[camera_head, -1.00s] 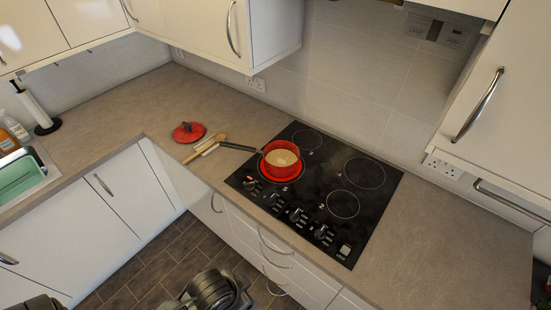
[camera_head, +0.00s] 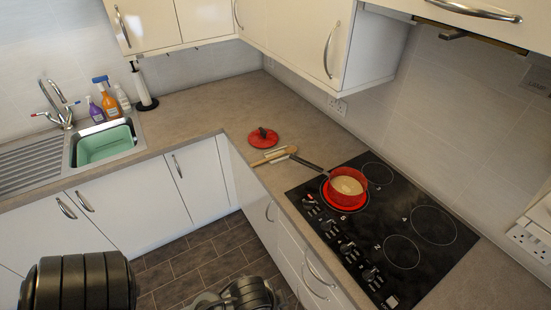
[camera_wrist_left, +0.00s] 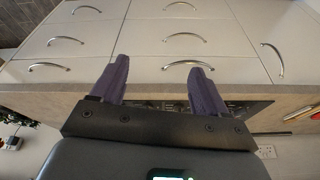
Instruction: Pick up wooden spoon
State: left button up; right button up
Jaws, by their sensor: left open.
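The wooden spoon (camera_head: 273,156) lies on the counter in the head view, left of the hob. Its handle points to the left and a pale flat piece lies beside or under it. The red pot's dark handle ends close to the spoon. In the left wrist view my left gripper (camera_wrist_left: 160,80) is open, with two dark purple fingers apart and nothing between them. Drawer fronts and the counter edge show beyond the fingers. My right gripper is not in view.
A red lid (camera_head: 263,138) lies behind the spoon. A red pot (camera_head: 346,187) stands on the black hob (camera_head: 402,228). The sink with a green basin (camera_head: 103,144), bottles and a paper towel holder (camera_head: 144,88) are at left. A wall cupboard (camera_head: 318,40) overhangs the back counter.

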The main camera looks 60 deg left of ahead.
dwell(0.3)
pick_arm(q)
jog(key=c, duration=0.5)
jog(key=shift+n, duration=0.3)
